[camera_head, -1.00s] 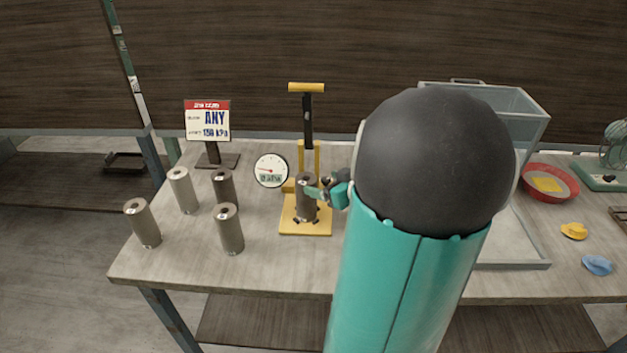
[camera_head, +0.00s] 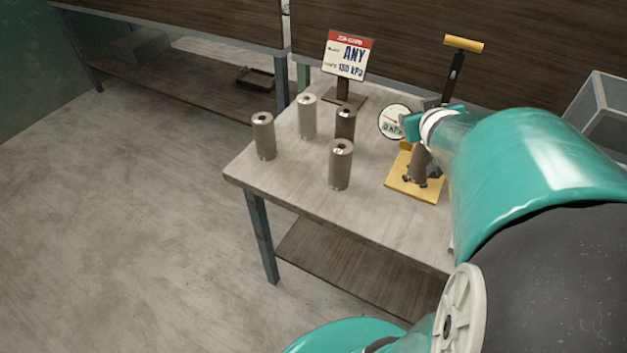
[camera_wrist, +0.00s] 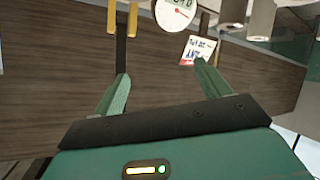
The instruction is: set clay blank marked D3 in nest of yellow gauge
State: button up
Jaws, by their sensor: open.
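The yellow gauge stands on the table, its yellow base plate (camera_head: 398,179) showing left of my arm in the head view. A grey clay blank (camera_head: 418,165) stands upright on the plate among small dark stops; my arm partly hides it, and no mark on it is readable. The round dial (camera_head: 395,122) is beside it and also shows in the wrist view (camera_wrist: 174,12). In the wrist view my gripper (camera_wrist: 160,86) is open, with nothing between its fingers. In the head view it is near the dial, largely hidden by my wrist.
Several other blanks stand upright at the table's left, including a front one (camera_head: 340,165), a left one (camera_head: 264,138) and a pale one (camera_head: 307,118). A sign (camera_head: 347,56) reading "ANY" and apparently "150 kPa" stands behind. A grey bin (camera_head: 600,110) is far right.

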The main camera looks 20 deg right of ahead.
jog(key=s+a+n+g+y, duration=0.1)
jog(key=s+a, duration=0.5)
jog(key=a, duration=0.8)
jog(key=s+a+n+g+y, duration=0.1)
jog(key=s+a+g+y, duration=0.3)
jog(key=a, duration=1.1)
jog(key=shift+s+a+y, duration=0.15)
jog(key=shift+s+y, duration=0.65)
jog(key=shift+s, duration=0.2)
jog(key=shift+d, duration=0.2)
